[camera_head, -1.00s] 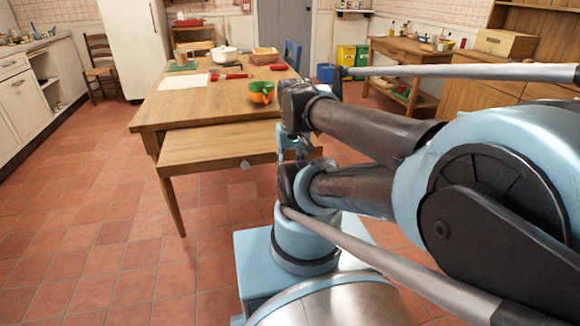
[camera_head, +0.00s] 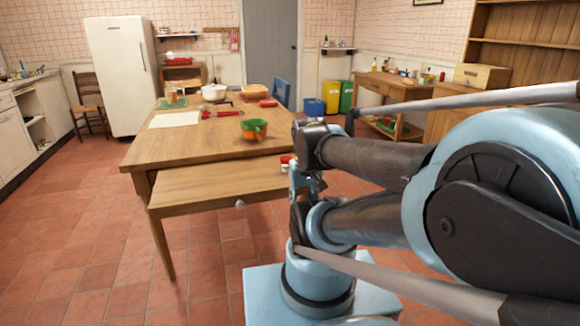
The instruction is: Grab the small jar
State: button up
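A small red-and-white item (camera_head: 287,163), perhaps a jar with a red lid, shows at the right end of the table's pulled-out front drawer or leaf (camera_head: 215,186). My arm covers part of it. Another small jar-like container (camera_head: 171,95) stands at the back left of the wooden table (camera_head: 190,147); it is too small to make out well. My blue and black arm fills the right side of the view. My gripper cannot be made out.
An orange and green cup or bowl (camera_head: 254,130) stands near the table's right front. A white pot (camera_head: 214,92), red-handled tool (camera_head: 222,114), white paper (camera_head: 175,119) and basket (camera_head: 254,92) are further back. The tiled floor left of the table is clear.

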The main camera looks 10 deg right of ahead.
aim_at(285, 161)
jog(key=z, duration=1.1)
jog(key=k, duration=1.3)
jog(key=u, duration=0.75)
jog(key=i, duration=1)
jog(key=z, duration=0.05)
